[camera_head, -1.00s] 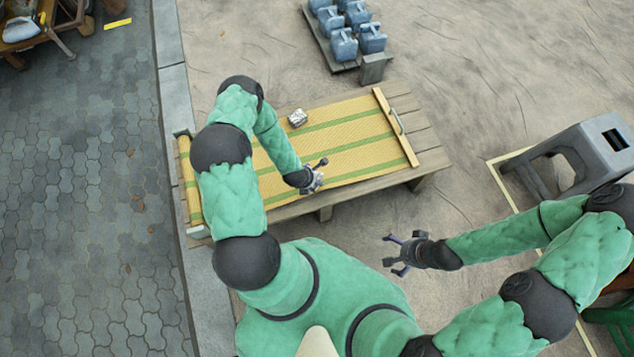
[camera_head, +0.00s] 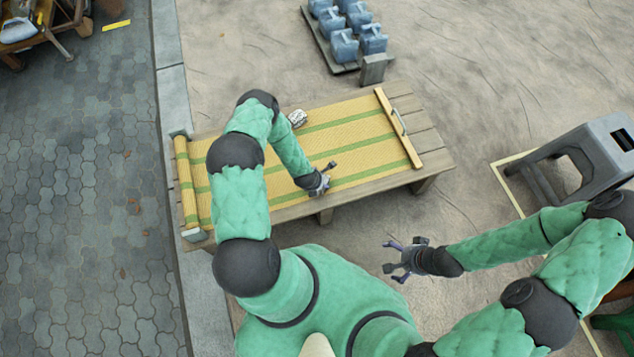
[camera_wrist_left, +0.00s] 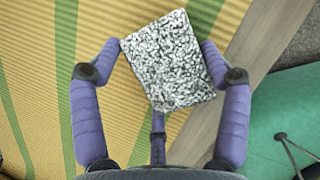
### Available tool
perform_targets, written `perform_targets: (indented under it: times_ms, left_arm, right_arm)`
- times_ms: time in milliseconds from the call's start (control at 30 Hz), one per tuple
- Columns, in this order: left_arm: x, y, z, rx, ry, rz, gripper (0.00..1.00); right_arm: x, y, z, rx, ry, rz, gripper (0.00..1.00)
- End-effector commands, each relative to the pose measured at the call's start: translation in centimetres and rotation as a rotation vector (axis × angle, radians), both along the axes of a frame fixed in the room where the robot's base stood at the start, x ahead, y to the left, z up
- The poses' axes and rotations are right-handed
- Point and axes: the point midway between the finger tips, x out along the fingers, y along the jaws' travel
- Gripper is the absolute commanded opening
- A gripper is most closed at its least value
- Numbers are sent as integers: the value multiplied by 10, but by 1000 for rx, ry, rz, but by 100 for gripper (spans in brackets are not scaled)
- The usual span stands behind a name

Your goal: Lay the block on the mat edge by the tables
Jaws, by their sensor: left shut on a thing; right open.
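The block (camera_wrist_left: 175,65) is a grey-white speckled slab in the left wrist view. My left gripper (camera_head: 325,182) is shut on it, with purple fingers on both sides of it. The gripper is over the near long side of the yellow mat (camera_head: 350,135) with green stripes. In the wrist view the mat's edge and a strip of wood lie beneath the block; I cannot tell whether it touches them. My right gripper (camera_head: 394,261) is open and empty, off the near side of the low wooden table (camera_head: 432,160).
A small speckled lump (camera_head: 297,118) lies on the mat's far side. A wooden bar (camera_head: 398,128) with a handle crosses the mat's right end; its left end is rolled (camera_head: 188,185). Blue jugs (camera_head: 344,45) stand behind, a grey stool (camera_head: 580,155) at right.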

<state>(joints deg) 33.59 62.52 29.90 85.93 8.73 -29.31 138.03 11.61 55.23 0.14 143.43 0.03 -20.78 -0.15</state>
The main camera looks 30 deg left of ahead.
Motion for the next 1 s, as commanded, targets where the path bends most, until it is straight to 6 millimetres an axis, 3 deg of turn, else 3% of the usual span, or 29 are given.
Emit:
perform_targets:
  times_ms: [167, 200, 267, 733, 1000]
  left_arm:
    - [0, 0, -2, 0, 0, 0, 24]
    - [0, 0, -3, 0, 1, 0, 82]
    - [-1, 0, -2, -1, 1, 0, 99]
    - [-1, 0, 2, -1, 1, 0, 100]
    - [-17, -1, 46, 0, 0, 0, 100]
  right_arm:
    - [0, 0, 1, 0, 0, 0, 100]
    - [0, 0, 1, 0, 0, 0, 100]
    - [0, 0, 1, 0, 0, 0, 100]
    - [0, 0, 1, 0, 0, 0, 100]
    - [0, 0, 25, 0, 0, 0, 100]
